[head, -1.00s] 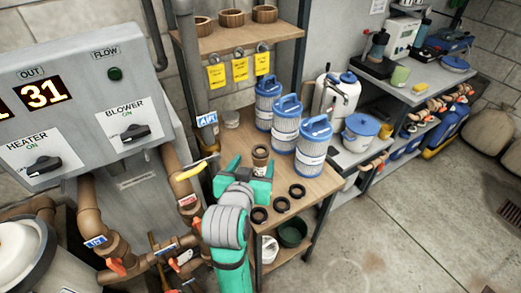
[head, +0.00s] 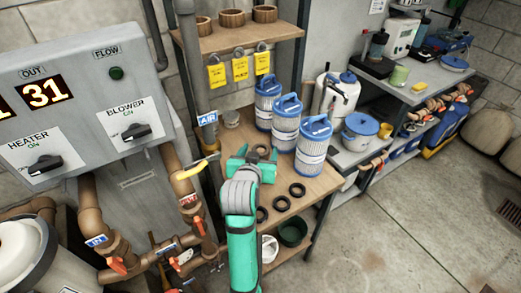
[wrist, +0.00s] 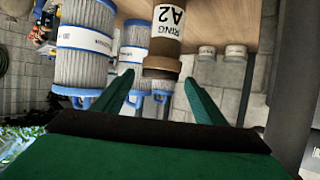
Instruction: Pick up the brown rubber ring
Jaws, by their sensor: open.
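A brown cylinder with a pale label reading "RING A2" (wrist: 166,25) stands on the wooden bench and shows upside down in the wrist view. Its wider brown rim (wrist: 162,66) lies between the lines of my two fingers. In the head view only its top (head: 261,150) shows above my gripper (head: 252,165). My gripper, also in the wrist view (wrist: 160,80), is open with a green finger on either side of the rim. I see no contact. Three dark rings (head: 297,190) lie flat on the bench nearer the front. I cannot tell whether the brown rim is a separate ring.
Blue-topped filter cartridges (head: 286,122) stand right of and behind the cylinder. A shelf (head: 235,38) with wooden cups is above. A green bucket (head: 293,232) sits below the bench.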

